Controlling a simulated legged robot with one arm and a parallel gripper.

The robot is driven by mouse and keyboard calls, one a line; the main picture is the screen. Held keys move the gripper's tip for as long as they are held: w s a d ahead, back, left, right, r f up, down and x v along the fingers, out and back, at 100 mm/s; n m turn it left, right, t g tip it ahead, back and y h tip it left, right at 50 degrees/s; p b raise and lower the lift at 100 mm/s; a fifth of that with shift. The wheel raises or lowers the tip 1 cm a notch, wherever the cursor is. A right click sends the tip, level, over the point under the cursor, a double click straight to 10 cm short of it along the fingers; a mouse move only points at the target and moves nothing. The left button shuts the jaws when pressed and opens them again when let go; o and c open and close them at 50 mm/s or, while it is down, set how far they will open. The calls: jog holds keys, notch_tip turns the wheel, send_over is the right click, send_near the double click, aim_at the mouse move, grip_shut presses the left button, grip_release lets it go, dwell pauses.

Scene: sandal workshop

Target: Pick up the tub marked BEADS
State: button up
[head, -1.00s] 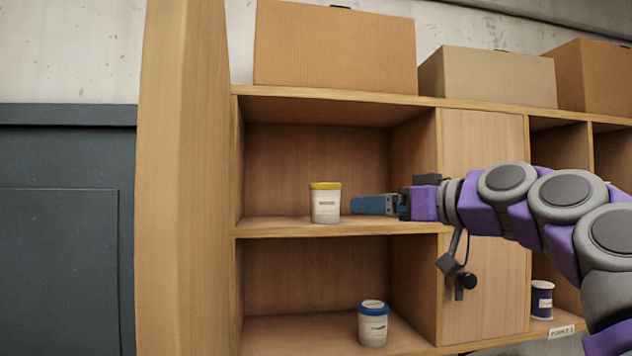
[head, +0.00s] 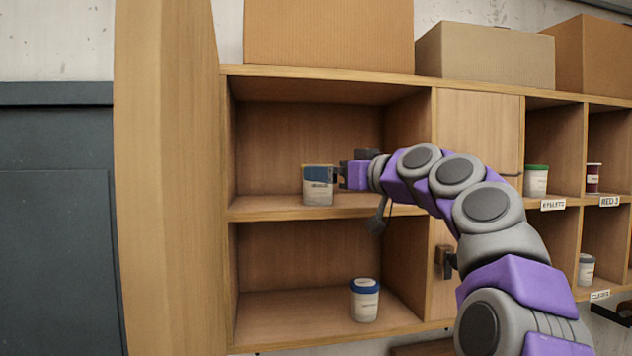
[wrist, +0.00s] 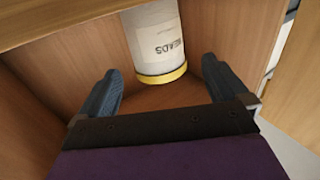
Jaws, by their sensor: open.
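The tub marked BEADS is a pale tub (head: 318,193) standing on the upper left shelf in the head view. In the wrist view the tub (wrist: 155,40) appears upside down, with its yellow lid and a label reading BEADS. My gripper (head: 320,173) is open at the tub's upper part, and a blue finger hides the lid in the head view. In the wrist view my gripper (wrist: 162,68) has one blue finger on each side of the tub, with visible gaps. Contact is not seen.
A blue-lidded tub (head: 364,301) stands on the lower shelf (head: 290,318). A closed wooden panel (head: 478,130) is right of the upper compartment. A green-lidded tub (head: 536,181) and a dark red container (head: 593,178) stand farther right. Cardboard boxes (head: 328,32) sit on top.

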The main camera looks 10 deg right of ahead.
jog(key=shift+w+a+r+p, duration=0.1)
jog(key=shift+w+p, duration=0.2)
jog(key=shift+w, duration=0.1)
jog(key=p+x, duration=0.1)
jog(key=x, duration=0.2)
jog(key=shift+w+p, duration=0.3)
jog(key=shift+w+a, duration=0.35)
jog(key=shift+s+a, duration=0.1)
jog(key=shift+s, duration=0.15)
jog(key=shift+c, duration=0.5)
jog(key=shift+w, duration=0.15)
jog(key=c, duration=1.1)
